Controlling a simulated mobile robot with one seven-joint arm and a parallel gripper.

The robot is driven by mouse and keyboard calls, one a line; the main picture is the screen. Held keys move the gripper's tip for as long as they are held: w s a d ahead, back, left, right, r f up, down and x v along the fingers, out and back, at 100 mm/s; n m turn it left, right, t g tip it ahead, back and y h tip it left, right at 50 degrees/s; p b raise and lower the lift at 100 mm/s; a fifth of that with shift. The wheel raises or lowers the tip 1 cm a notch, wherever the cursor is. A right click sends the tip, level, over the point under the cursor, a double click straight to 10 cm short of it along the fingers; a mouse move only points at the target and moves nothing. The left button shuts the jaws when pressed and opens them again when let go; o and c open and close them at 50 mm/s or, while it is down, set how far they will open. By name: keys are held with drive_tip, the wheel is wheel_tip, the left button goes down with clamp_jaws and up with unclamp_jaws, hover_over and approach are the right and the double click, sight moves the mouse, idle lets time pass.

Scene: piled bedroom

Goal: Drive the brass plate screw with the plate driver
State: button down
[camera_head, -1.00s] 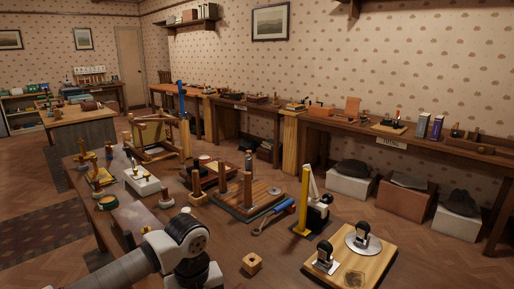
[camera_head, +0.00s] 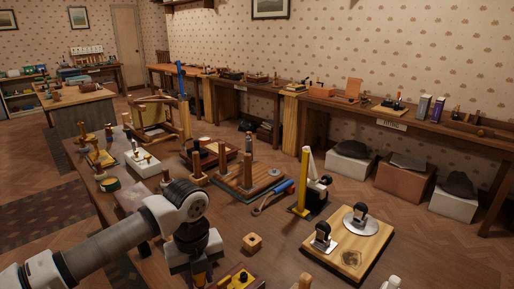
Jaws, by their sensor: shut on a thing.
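My gripper (camera_head: 196,266) points down at the bottom of the view, left of centre, over the near part of the bench. It is shut on a yellow-brown, handle-like thing (camera_head: 199,275), which looks like the plate driver; its lower end is cut off by the frame edge. Just right of it is a dark reddish wooden block with a brass-yellow piece (camera_head: 238,280) on top, partly cut off. This may be the brass plate, but I cannot make out a screw.
A small wooden cube with a hole (camera_head: 252,242) lies close by. A pale board (camera_head: 330,262) with two black-handled pieces is at right.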

drive_tip(key=shift+r+p, duration=1.45)
drive_tip(key=shift+r, duration=2.2)
